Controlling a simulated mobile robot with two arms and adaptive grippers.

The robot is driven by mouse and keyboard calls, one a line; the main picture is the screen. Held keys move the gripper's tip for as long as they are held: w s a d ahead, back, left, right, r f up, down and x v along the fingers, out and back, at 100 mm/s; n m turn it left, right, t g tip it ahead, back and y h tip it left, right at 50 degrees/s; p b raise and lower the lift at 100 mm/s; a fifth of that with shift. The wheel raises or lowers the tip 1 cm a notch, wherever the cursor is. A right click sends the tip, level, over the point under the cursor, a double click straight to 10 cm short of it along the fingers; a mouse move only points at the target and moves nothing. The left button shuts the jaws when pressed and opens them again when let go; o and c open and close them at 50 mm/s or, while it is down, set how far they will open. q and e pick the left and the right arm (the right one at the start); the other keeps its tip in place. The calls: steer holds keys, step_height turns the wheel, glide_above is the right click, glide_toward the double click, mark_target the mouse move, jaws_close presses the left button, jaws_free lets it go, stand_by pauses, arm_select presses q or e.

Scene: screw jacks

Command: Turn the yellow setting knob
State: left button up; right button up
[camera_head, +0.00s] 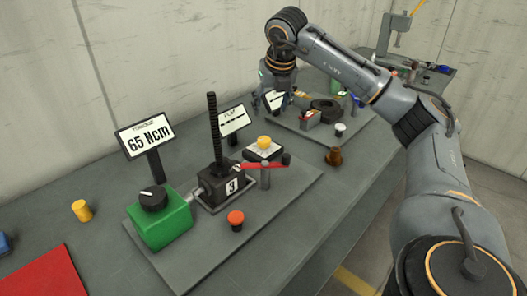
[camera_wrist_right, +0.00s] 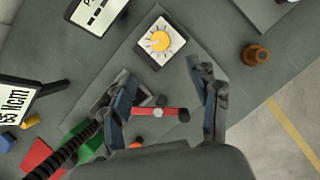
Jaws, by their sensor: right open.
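The yellow setting knob (camera_head: 264,142) sits on a white square dial plate (camera_head: 263,153) on the near base plate, behind the red lever. In the right wrist view the yellow knob (camera_wrist_right: 159,41) is beyond the fingertips, with dark marks around it on the dial. My right gripper (camera_head: 273,88) is above and behind the knob in the head view, partly hidden by its own wrist. In its wrist view the right gripper (camera_wrist_right: 162,75) is open, with nothing between its fingers, and apart from the knob. My left gripper is not in view.
A black jack with an upright threaded spindle (camera_head: 212,130), a red lever (camera_head: 262,166), a green box (camera_head: 160,220) and an orange-red button (camera_head: 236,217) share the base plate. Signs (camera_head: 147,137) stand behind. A brown knob (camera_head: 334,156) stands to the right.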

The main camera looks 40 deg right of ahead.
mark_target(265, 139)
steer(key=p+x, duration=0.1)
steer(key=x, duration=1.3)
steer(key=shift+f, duration=0.15)
steer(key=shift+d, duration=0.1)
steer(key=c, duration=1.2)
